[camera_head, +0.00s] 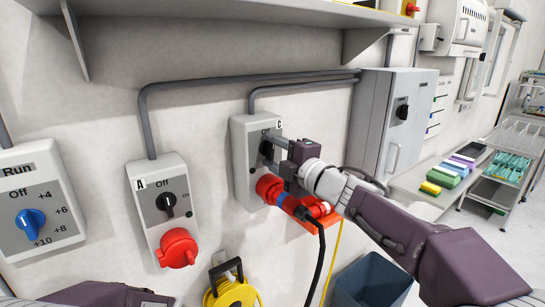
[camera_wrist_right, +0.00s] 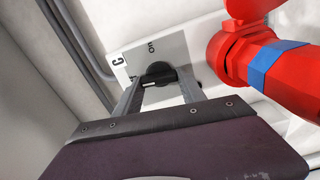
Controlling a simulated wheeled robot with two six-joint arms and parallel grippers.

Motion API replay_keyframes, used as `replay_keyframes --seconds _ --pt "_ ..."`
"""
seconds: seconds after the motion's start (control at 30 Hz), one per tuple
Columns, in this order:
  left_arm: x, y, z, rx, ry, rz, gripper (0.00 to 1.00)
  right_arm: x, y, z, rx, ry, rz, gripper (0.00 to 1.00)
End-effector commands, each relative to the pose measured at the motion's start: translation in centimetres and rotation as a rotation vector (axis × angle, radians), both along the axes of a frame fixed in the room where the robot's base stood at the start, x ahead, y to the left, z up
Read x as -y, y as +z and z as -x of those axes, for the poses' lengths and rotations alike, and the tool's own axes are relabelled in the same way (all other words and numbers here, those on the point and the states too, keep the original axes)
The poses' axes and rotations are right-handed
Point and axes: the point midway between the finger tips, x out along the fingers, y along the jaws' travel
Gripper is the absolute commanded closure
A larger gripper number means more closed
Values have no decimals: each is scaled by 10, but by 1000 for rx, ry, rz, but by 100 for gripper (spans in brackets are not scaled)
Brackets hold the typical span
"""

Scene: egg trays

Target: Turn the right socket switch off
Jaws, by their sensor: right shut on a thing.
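The right socket box (camera_head: 243,133), marked C, is light grey and fixed to the wall, with a black rotary switch above a red socket (camera_head: 268,187). My right gripper (camera_head: 270,150) is at this switch, its fingers on either side of the knob and shut on it. In the right wrist view the black knob (camera_wrist_right: 158,74) sits between the two fingers (camera_wrist_right: 160,90), near the letters of its label. A red plug with a blue band (camera_wrist_right: 275,62) is in the socket below. My left gripper is out of the head view; only part of my left arm shows at the bottom.
Socket box A (camera_head: 138,205) with its own black switch (camera_head: 173,205) and red socket is to the left. A Run dial box (camera_head: 45,175) is at far left. A grey cabinet (camera_head: 375,110) stands close right. A black cable (camera_head: 320,255) hangs from the plug; a yellow reel (camera_head: 230,290) is below.

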Motion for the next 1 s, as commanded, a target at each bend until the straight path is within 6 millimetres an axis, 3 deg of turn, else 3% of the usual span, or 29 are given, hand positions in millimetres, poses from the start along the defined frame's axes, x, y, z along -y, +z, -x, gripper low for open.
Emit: replay_keyframes --seconds 0.83,0.87,0.93,1.0 --pt "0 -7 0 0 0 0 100 0 -5 0 69 1 108 93" --pt "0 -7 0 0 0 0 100 0 -5 0 69 1 108 50" --pt "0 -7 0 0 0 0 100 0 -4 0 70 1 108 31" --pt "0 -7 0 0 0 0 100 0 -4 0 70 1 107 31"
